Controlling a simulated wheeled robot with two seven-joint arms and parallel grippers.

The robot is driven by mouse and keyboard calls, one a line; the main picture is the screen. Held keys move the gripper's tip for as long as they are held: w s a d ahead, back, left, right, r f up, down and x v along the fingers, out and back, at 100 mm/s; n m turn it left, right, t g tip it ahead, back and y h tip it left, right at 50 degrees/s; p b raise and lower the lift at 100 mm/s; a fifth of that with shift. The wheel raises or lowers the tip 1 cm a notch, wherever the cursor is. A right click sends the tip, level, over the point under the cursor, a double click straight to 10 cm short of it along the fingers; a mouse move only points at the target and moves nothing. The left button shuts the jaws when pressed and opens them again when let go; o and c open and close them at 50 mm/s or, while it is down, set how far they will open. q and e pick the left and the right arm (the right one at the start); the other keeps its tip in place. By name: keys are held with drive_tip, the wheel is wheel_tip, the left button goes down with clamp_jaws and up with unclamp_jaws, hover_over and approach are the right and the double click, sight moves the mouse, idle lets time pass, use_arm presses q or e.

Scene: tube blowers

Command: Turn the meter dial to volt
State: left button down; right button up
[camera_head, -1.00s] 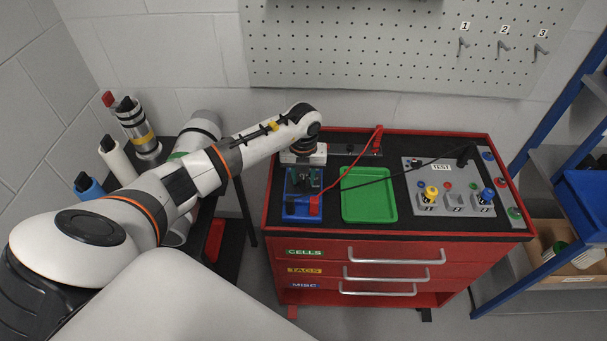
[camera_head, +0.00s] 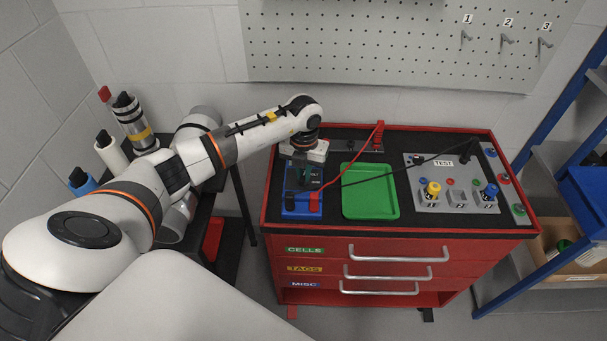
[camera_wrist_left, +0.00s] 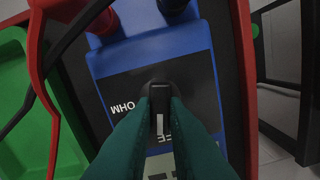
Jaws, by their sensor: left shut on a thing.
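The blue meter (camera_head: 290,207) with a dark face lies at the left of the cart top. It also shows in the left wrist view (camera_wrist_left: 195,47), with an OHM label left of its dial. The black dial knob (camera_wrist_left: 160,92) has a white line pointing down in that view, towards a partly hidden label and a grey display. My left gripper (camera_head: 303,183) reaches down over the meter and is shut on the knob, its green fingers on either side. My right gripper is not in view.
Red and black plugs sit at the meter's near edge, with leads running right. A green tray (camera_head: 370,205) lies right of the meter, then a grey TEST panel (camera_head: 452,200) with yellow and blue knobs. The red cart (camera_head: 385,233) has a raised rim.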

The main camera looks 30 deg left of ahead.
use_arm(q)
drive_tip(key=m+b, duration=0.2)
drive_tip(key=m, duration=0.1)
drive_tip(key=shift+f, duration=0.15)
drive_tip(key=shift+d+m+b, duration=0.15)
drive_tip(key=shift+m+b, duration=0.85)
drive_tip(key=shift+m, duration=0.3)
drive_tip(key=shift+r, duration=0.2)
drive_tip(key=c, duration=1.4)
unclamp_jaws()
drive_tip(key=shift+c, duration=0.2)
wheel_tip(320, 180, up, 12)
drive_tip(key=b, duration=0.2)
drive_tip(key=shift+b, duration=0.4)
